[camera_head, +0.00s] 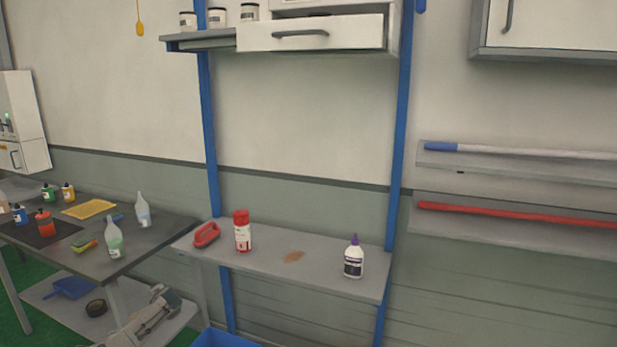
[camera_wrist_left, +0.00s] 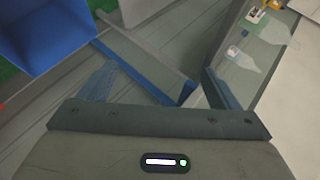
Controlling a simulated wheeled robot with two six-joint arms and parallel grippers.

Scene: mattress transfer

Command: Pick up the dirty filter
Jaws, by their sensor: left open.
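I cannot pick out a dirty filter for certain in either view. A flat yellow piece (camera_head: 90,208) lies on the dark table at the left in the head view; I cannot tell whether it is a filter. A dark round ring (camera_head: 96,307) lies on the lower shelf under that table. My left gripper (camera_wrist_left: 156,70) shows in the left wrist view with its two fingers wide apart and nothing between them.
The dark table (camera_head: 160,237) holds several bottles. The grey shelf (camera_head: 325,262) bears a red-capped can (camera_head: 242,232), a red brush-like item (camera_head: 206,235) and a white bottle (camera_head: 353,259). A blue bin (camera_head: 222,339) stands below; it also shows in the wrist view (camera_wrist_left: 45,30).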

